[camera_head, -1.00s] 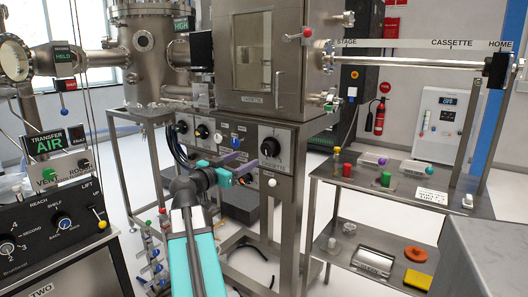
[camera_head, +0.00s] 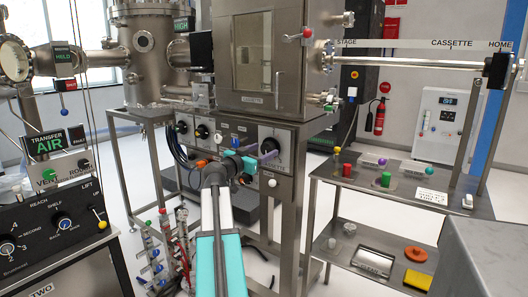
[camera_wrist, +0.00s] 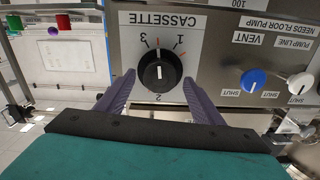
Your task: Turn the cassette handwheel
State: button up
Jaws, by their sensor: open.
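The cassette handwheel is a black round knob (camera_wrist: 160,72) on a white plate marked CASSETTE with 1, 2 and 3, seen upside down in the wrist view. A short white line on the knob runs upright in the picture, in line with the 2 below it.
A blue knob (camera_wrist: 254,80) and a white knob (camera_wrist: 300,83) sit on the same panel, to the right in the wrist view. A steel chamber (camera_head: 308,60) stands above the panel. A steel shelf (camera_head: 455,200) with small coloured items is to the right.

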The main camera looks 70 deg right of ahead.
jog(key=shift+s+d, duration=0.2)
jog(key=shift+d, duration=0.45)
jog(key=c, duration=1)
jog(key=shift+c, duration=0.2)
